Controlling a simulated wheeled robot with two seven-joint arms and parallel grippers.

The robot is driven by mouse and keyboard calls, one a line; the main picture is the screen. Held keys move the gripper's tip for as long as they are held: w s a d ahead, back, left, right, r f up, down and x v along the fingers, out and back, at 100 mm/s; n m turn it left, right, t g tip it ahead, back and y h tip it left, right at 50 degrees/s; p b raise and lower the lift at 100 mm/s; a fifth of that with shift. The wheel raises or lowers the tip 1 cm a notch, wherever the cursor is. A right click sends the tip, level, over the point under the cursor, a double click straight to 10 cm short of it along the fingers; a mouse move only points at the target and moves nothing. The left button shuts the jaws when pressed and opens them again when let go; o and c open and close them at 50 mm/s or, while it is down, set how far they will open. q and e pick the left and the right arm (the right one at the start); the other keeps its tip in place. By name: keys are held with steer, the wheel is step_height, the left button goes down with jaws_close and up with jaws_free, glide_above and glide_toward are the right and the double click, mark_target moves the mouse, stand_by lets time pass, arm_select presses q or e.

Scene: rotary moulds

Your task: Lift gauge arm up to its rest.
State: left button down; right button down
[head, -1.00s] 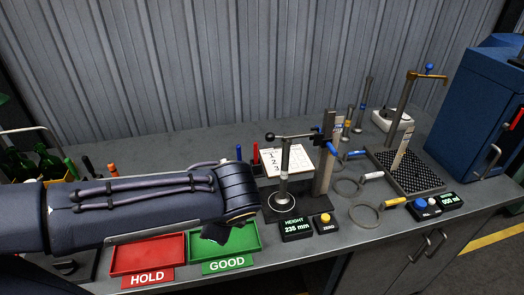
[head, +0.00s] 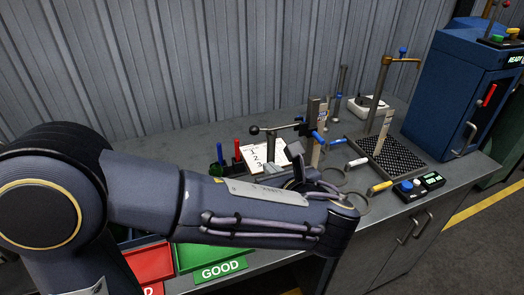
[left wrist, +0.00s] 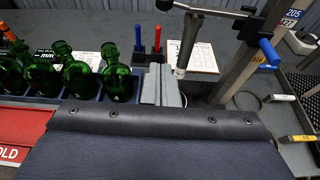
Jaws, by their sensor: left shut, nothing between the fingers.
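The gauge arm (head: 280,129) is a thin dark bar with a black ball at its left end, reaching left from the upright scaled post (head: 315,135). In the left wrist view the gauge arm (left wrist: 215,10) runs along the top, with its grey probe (left wrist: 187,45) hanging down. My left gripper (head: 270,172) is shut and empty, below the bar's ball end and partly hidden by my forearm. In the left wrist view its grey fingers (left wrist: 160,85) are just left of the probe; I cannot tell whether they touch. The gauge's base and readout are hidden behind my arm.
Green bottles (left wrist: 118,75) stand in a rack left of the fingers. Red and blue pens (head: 237,150) and a numbered card (head: 262,155) are behind the gripper. Handled rings (head: 355,203) and a black grid tray (head: 395,160) lie right. The green GOOD tray (head: 205,258) is in front.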

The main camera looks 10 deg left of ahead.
mark_target(277, 126)
arm_select(q)
steer(key=p+x, duration=0.1)
steer(key=x, duration=0.9)
step_height(277, 126, up, 4)
steer(key=shift+s+d+p, duration=0.1)
steer(key=shift+s+p, duration=0.05)
steer(key=shift+p, duration=0.95)
